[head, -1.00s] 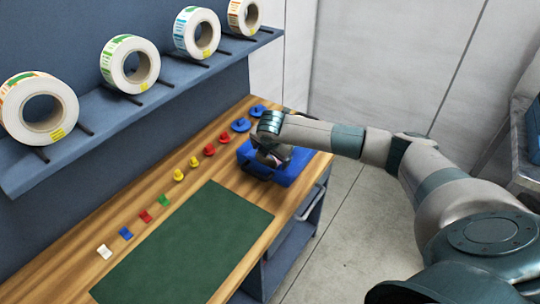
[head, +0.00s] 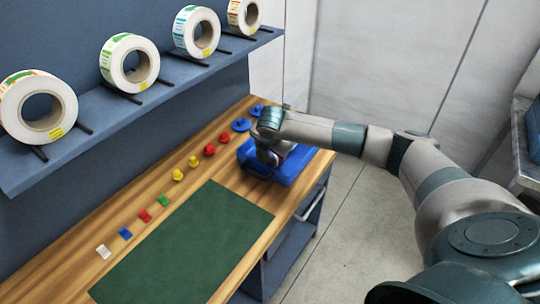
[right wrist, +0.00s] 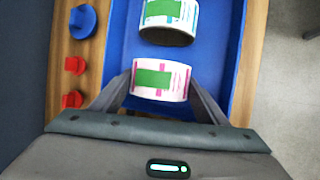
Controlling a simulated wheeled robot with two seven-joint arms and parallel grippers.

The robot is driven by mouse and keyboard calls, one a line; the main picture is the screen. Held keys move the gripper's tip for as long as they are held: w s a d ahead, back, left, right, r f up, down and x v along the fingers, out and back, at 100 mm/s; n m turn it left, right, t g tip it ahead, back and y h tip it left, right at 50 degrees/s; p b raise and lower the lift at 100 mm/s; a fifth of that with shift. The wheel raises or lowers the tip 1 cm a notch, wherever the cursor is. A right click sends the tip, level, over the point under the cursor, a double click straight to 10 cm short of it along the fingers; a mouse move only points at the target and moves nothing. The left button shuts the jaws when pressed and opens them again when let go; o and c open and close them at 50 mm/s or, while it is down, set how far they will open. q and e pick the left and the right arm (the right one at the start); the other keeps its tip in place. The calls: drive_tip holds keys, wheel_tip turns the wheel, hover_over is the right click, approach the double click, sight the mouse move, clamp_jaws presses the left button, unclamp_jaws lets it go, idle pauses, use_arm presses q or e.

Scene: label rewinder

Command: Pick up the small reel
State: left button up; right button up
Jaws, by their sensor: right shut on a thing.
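The small reel (right wrist: 160,80), white with a green patch and pink marks, is in the blue tray in the right wrist view. My right gripper (right wrist: 160,92) is shut on it, one finger on each side. A second reel (right wrist: 168,18), with green and blue marks, lies just beyond it in the same tray. In the head view my right gripper (head: 268,166) reaches down into the tray, and the wrist hides the reels. My left gripper is not in view.
The blue tray (head: 300,160) sits at the right end of the wooden bench. Red knobs (head: 209,150) and blue knobs (head: 241,125) stand beside it. A green mat (head: 195,245) lies clear in front. Large label reels (head: 130,62) stand on the shelf (head: 115,110).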

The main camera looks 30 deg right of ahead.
drive_tip(key=r+b, duration=0.2)
drive_tip(key=r, duration=0.1)
drive_tip(key=shift+s+d+r, duration=0.1)
drive_tip(key=shift+s+d, duration=0.05)
drive_tip(key=shift+d, duration=0.2)
use_arm(q)
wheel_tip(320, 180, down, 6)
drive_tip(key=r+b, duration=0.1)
drive_tip(key=b, duration=0.2)
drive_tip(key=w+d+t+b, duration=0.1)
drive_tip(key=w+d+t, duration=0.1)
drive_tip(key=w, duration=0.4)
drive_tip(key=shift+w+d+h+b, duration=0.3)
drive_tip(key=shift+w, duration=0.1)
use_arm(e)
drive_tip(key=s+d+r, duration=0.5)
drive_tip(key=d+r, duration=0.2)
drive_tip(key=d, duration=0.2)
drive_tip(key=shift+s, duration=0.4)
drive_tip(key=shift+d, duration=0.1)
